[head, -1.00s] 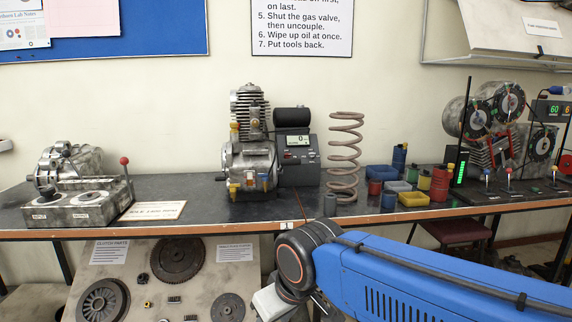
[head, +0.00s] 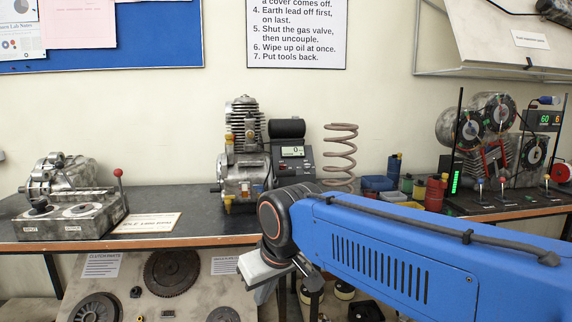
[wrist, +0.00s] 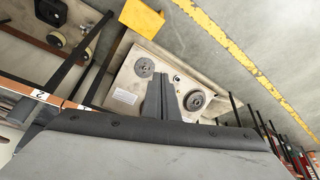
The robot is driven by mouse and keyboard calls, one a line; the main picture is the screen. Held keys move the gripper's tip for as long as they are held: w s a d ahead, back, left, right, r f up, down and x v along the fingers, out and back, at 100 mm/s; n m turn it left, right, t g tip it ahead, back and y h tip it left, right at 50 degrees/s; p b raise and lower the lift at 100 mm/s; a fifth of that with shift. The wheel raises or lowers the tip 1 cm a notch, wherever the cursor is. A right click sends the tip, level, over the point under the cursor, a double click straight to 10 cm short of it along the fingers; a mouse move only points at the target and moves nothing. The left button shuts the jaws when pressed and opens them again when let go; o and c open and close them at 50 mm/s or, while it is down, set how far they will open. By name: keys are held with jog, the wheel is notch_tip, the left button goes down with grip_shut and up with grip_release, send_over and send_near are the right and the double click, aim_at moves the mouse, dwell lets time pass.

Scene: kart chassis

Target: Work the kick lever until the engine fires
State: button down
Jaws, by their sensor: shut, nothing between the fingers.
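The single-cylinder engine (head: 243,150) stands on the bench in the head view, with dark cooling fins on top and a grey crankcase. A short stub sticks out at the crankcase's left; I cannot tell whether it is the kick lever. My gripper (wrist: 157,82) shows shut and empty in the wrist view, pointing toward a board with round parts. In the head view my wrist is low, in front of the bench edge and apart from the engine; the fingertips are not clear there.
A gearbox unit (head: 62,180) with a red-knobbed lever stands on the bench at left, beside a label card (head: 150,223). A coil spring (head: 340,150), small cans and a gauge rig (head: 492,145) are at right. The bench's front edge (head: 130,244) runs below the engine.

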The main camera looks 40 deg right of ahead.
jog(key=w+d+r+m+h, duration=0.1)
jog(key=w+d+r, duration=0.5)
jog(key=w+r, duration=0.3)
jog(key=w+d+r+m, duration=0.2)
jog(key=w+d+r, duration=0.45)
jog(key=r, duration=0.35)
jog(key=w+d+r+m+h, duration=0.1)
jog(key=w+d+r, duration=0.3)
jog(key=d+r, duration=0.2)
jog(key=w+d+r+m, duration=0.1)
jog(key=w+d+r, duration=0.4)
jog(key=d, duration=0.4)
jog(key=shift+w+d+r+m+h, duration=0.15)
jog(key=shift+w+r+m+h, duration=0.2)
jog(key=shift+r, duration=0.35)
send_over(287, 172)
jog(key=w, duration=0.1)
jog(key=f, duration=0.8)
jog(key=shift+d+f, duration=0.3)
jog(key=shift+f, duration=0.1)
jog(key=shift+s+a+f, duration=0.1)
jog(key=shift+s+f, duration=0.05)
jog(key=shift+f, duration=0.4)
jog(key=shift+s+a+f, duration=0.1)
jog(key=shift+s+f, duration=0.05)
jog(key=shift+f, duration=0.35)
jog(key=shift+s+f, duration=0.15)
jog(key=shift+f, duration=0.7)
jog(key=shift+a+t, duration=0.1)
jog(key=shift+t, duration=0.2)
